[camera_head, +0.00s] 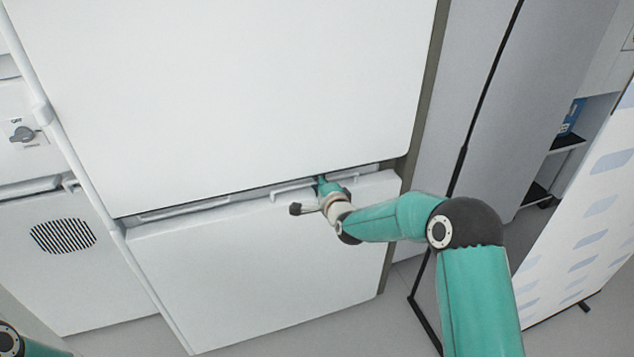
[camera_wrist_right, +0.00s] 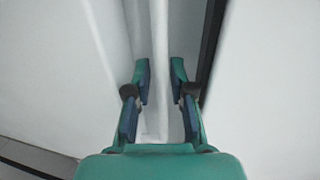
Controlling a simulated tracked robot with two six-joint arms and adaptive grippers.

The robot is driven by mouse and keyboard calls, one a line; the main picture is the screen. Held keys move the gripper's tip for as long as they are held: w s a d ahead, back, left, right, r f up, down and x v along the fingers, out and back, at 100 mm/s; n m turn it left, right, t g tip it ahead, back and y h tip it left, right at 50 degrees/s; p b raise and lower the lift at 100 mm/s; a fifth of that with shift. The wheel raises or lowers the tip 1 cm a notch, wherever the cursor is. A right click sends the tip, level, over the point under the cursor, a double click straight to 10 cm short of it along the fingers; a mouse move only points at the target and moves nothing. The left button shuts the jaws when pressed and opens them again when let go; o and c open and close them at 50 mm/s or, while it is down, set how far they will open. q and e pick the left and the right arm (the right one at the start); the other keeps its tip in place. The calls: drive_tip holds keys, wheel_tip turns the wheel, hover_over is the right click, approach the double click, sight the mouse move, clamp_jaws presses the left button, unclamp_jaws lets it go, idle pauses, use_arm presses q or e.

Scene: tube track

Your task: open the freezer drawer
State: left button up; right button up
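The freezer drawer (camera_head: 255,260) is the wide white front low in the head view, below a large white upper door (camera_head: 230,90). A narrow gap with a pale rail or handle strip runs along its top edge. I cannot tell whether the drawer is slightly out. My right gripper (camera_head: 320,183) reaches that top edge, right of its middle, its fingertips partly hidden in the gap. In the right wrist view, its two fingers (camera_wrist_right: 161,78) stand apart on either side of a white strip (camera_wrist_right: 160,45), with no clear contact. My left gripper is out of view.
A white cabinet with a striped vent (camera_head: 63,235) stands left. A tall grey cabinet (camera_head: 475,90) and a thin black stand (camera_head: 422,300) are to the right, beside a patterned white panel (camera_head: 590,220). Grey floor (camera_head: 300,335) shows in front of the drawer.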

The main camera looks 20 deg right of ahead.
clamp_jaws()
drive_tip(key=shift+a, duration=0.1)
drive_tip(key=shift+f, duration=0.15)
